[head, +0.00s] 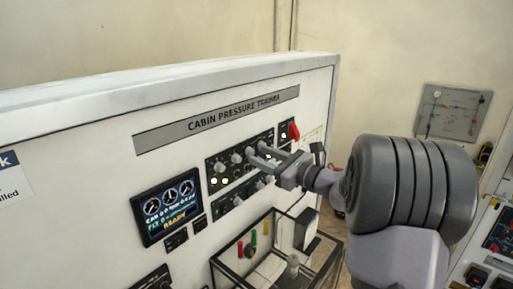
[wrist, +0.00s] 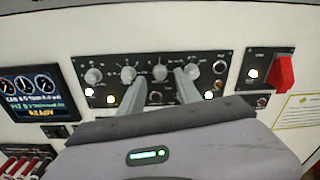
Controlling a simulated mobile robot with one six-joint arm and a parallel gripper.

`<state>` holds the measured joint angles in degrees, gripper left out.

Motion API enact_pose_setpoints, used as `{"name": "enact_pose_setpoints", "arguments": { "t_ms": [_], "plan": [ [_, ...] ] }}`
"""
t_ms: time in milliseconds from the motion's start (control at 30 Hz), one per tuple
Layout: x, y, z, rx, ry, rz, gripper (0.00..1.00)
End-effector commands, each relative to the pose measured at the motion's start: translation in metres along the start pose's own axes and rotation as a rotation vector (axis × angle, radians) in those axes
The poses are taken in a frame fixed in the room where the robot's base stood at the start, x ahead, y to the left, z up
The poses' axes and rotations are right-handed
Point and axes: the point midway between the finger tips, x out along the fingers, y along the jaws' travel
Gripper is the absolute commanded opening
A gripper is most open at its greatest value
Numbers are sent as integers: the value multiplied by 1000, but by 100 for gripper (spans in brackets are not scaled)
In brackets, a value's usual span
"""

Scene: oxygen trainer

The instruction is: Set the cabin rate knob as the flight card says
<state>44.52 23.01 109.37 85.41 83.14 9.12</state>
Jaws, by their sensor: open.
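The cabin pressure panel (wrist: 110,64) is a black strip with a row of light grey knobs. Which one is the cabin rate knob cannot be told, as the labels are too small to read. My gripper (wrist: 158,82) is open in front of this row. Its fingers reach toward the panel on either side of a middle knob (wrist: 160,72); contact cannot be told. In the head view, my gripper (head: 256,153) is close to the panel (head: 213,165) and hides some knobs. A pale yellow card (wrist: 300,111) with unreadable print is on the right.
A screen (head: 166,207) left of the knobs shows dials and READY. A red switch cover (wrist: 283,72) is to the right of the row. Below the panel, an open black-framed box (head: 225,262) with coloured items juts out from the trainer wall.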

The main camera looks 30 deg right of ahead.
Motion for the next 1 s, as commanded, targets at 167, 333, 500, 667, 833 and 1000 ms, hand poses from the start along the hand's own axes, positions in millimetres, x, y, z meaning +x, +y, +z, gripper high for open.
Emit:
{"name": "enact_pose_setpoints", "arguments": {
  "t_ms": [167,333,500,667,833,1000],
  "plan": [
    [21,0,0,0,1,2,40],
    [26,0,-1,-1,1,0,40],
    [25,0,-1,-1,1,0,40],
    [25,0,-1,-1,1,0,9],
    [25,0,-1,-1,1,0,0],
    [25,0,-2,-15,0,0,0]
  ]
}}
